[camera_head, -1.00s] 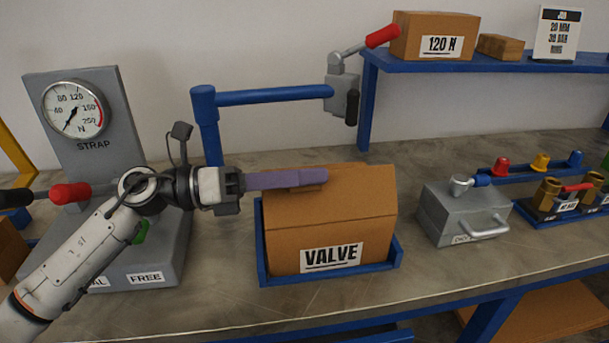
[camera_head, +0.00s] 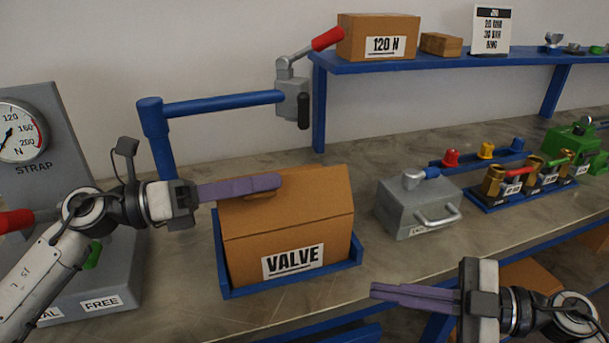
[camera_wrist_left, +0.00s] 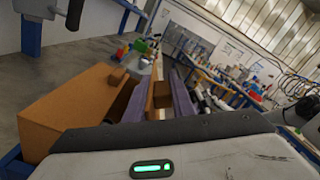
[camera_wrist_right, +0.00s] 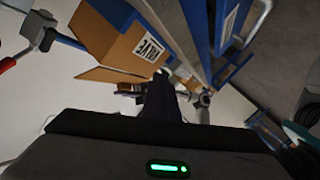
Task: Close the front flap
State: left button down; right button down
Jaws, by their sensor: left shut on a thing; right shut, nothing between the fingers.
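A brown cardboard box labelled VALVE (camera_head: 290,225) sits in a blue tray (camera_head: 290,284) on the bench. A plain cardboard panel, apparently the front flap (camera_head: 310,207), slopes above the labelled face. In the right wrist view the flap (camera_wrist_right: 105,75) sticks out from the box's edge. My left gripper (camera_head: 272,182) is at the box's top, shut on a small brown piece (camera_wrist_left: 163,95). I cannot tell whether that piece belongs to a flap. My right gripper (camera_head: 376,291) is shut and empty, in front of the tray's right side, apart from the box.
A grey case with a handle (camera_head: 418,206) stands right of the box. A blue post and arm (camera_head: 220,103) with a red-handled clamp (camera_head: 292,95) stand behind it. A gauge stand (camera_head: 45,180) is at left. Brass valves (camera_head: 495,182) stand further right.

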pick_arm(q)
jog(key=shift+r, duration=0.1)
pick_arm(e)
jog(key=w+a+r+n+g+y, duration=0.1)
jog(key=w+a+r+n+g, duration=0.1)
jog(key=w+r+n+g, duration=0.35)
notch_tip(320, 180, up, 10)
jog(key=n+g, duration=0.2)
jog(key=n, duration=0.3)
send_over(304, 196)
jog(key=s, duration=0.3)
jog(key=shift+w+d+f+m+t, duration=0.15)
jog(key=shift+w+f, duration=0.2)
jog(key=shift+w, duration=0.25)
jog(key=shift+w+a+f+m+t, duration=0.1)
jog(key=shift+w+f, duration=0.25)
jog(key=shift+w, duration=0.2)
jog(key=shift+w+f, duration=0.3)
